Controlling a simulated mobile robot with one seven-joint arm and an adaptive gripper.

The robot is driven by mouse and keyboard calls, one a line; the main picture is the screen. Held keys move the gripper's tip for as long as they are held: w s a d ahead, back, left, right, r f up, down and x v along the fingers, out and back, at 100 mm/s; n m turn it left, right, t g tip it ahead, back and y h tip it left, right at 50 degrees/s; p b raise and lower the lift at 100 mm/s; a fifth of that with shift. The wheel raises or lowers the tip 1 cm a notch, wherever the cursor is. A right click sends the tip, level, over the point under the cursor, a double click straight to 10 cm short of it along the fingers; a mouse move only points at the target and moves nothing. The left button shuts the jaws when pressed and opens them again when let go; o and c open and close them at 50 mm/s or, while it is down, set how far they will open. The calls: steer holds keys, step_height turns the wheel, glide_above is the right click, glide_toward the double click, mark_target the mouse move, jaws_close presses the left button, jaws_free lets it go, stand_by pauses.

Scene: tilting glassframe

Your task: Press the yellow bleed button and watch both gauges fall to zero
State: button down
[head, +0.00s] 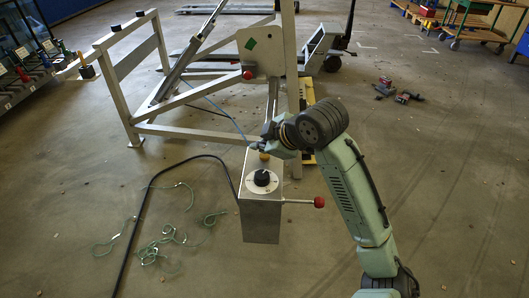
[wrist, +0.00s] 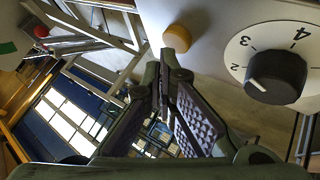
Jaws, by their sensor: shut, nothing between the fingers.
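The yellow bleed button (wrist: 177,38) is a round knob on the pale face of the control box (head: 260,218). In the head view the yellow button (head: 264,156) shows small at the top of the box, beside my gripper (head: 258,144). In the wrist view my gripper (wrist: 168,60) is shut and empty. Its fingertips are right at the lower edge of the button; I cannot tell whether they touch it. I cannot make out either gauge in these views.
A black knob (wrist: 277,76) on a numbered white dial sits right of the button. A red-ended lever (head: 318,202) sticks out from the box's right side. The grey tilting frame (head: 160,130) stands behind. A black hose (head: 137,222) and green string (head: 165,240) lie left.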

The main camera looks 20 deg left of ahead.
mark_target(262, 156)
steer(key=shift+r, duration=0.3)
step_height(262, 156, up, 5)
steer(key=p, duration=0.4)
steer(key=shift+r, duration=0.1)
steer(key=shift+a, duration=0.1)
stand_by(0.7)
